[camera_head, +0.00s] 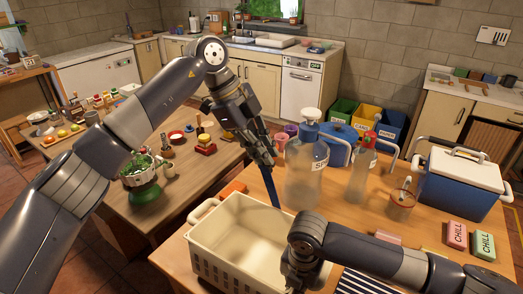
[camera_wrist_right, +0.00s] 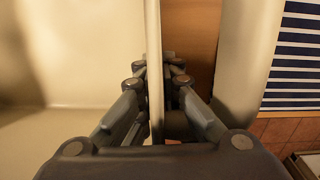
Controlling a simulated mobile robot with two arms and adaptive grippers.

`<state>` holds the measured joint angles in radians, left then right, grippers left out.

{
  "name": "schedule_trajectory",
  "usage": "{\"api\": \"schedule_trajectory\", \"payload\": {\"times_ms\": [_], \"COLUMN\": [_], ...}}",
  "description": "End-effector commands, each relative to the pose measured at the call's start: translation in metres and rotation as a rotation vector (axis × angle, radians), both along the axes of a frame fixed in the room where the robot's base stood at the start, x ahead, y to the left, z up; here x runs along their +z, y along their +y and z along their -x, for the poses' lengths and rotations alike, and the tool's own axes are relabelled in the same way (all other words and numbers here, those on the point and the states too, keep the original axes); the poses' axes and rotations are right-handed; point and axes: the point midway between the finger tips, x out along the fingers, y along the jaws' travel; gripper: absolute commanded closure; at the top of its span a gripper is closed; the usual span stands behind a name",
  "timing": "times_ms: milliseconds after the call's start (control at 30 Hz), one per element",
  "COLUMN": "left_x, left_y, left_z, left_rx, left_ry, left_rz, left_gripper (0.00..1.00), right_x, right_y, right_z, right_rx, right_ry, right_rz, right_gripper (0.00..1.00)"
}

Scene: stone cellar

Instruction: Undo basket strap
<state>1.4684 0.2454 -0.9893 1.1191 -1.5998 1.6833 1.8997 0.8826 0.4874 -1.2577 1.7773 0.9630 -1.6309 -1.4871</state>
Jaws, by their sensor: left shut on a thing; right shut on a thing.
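The cream basket (camera_head: 212,262) stands at the near edge of the wooden table, with its inside looking empty in the part I see. A dark blue strap (camera_head: 274,190) rises from behind the basket's far wall to my left gripper (camera_head: 268,158). That gripper is shut on the strap above the basket. The strap's lower end is hidden behind the rim. My right gripper (camera_wrist_right: 155,70) is shut on the basket's wall (camera_wrist_right: 153,25), with a finger on each side. In the head view my right arm covers the basket's near right corner.
A large clear bottle (camera_head: 304,180) stands close to the right of the strap, with a smaller bottle (camera_head: 361,180) beyond. A blue cooler (camera_head: 458,190) and pink and green chill blocks (camera_head: 457,234) stand at right. A striped cloth (camera_wrist_right: 295,60) lies beside the basket.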

Motion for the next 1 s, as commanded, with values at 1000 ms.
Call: {"api": "schedule_trajectory", "payload": {"times_ms": [1000], "left_x": [-0.0118], "left_y": [0.0049], "left_z": [-0.0028], "left_rx": [0.012], "left_ry": [0.009], "left_rz": [-0.014], "left_gripper": [0.67], "right_x": [-0.0098], "right_y": [-0.0018], "right_z": [0.0118], "right_rx": [0.014], "right_ry": [0.033], "right_rz": [0.011], "right_gripper": [1.0]}}
